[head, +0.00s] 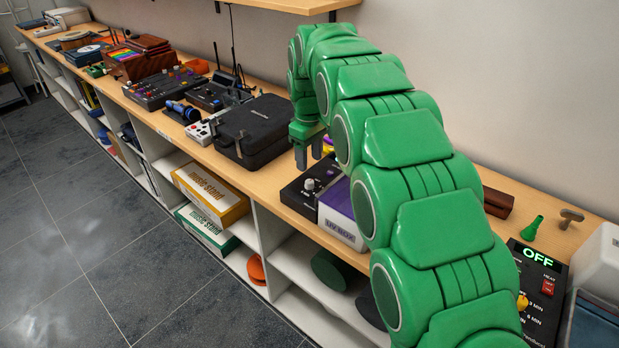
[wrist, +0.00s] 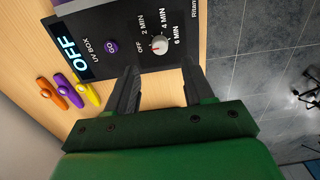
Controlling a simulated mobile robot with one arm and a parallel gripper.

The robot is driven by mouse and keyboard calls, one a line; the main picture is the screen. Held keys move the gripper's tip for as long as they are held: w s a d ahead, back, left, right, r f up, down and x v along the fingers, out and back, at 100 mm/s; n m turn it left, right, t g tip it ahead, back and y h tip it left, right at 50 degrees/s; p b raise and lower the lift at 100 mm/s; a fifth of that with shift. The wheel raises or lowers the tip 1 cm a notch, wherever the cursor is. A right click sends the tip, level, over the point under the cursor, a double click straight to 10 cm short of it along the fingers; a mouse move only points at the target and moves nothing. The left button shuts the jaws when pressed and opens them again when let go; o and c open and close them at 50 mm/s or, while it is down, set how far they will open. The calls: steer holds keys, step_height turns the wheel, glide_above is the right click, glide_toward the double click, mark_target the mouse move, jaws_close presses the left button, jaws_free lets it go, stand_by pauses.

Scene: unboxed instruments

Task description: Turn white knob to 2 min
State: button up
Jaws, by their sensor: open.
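The white knob (wrist: 159,44) sits on the black panel of the UV box (wrist: 110,40), ringed by the labels OFF, 2 MIN, 4 MIN and 6 MIN. Its pointer is too small to read surely. The box's display (wrist: 68,54) reads OFF, and a purple GO button (wrist: 110,46) sits beside it. In the head view the knob (head: 309,184) stands on the sloped panel next to the purple and white side marked UV BOX (head: 343,212). My gripper (wrist: 161,75) is open and empty, with the knob apart from and beyond its fingertips. In the head view my gripper (head: 308,157) hangs above the knob.
Orange, purple and yellow kazoos (wrist: 68,93) lie on the wooden shelf top beside the box. A black case (head: 252,130) stands to the left. Another control box (head: 540,290) with a yellow knob is at the right. The grey floor (head: 90,240) is open in front.

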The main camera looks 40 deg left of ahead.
mark_target(310, 181)
step_height(310, 181, down, 8)
steer(key=shift+r, duration=0.25)
jaws_close()
stand_by(0.4)
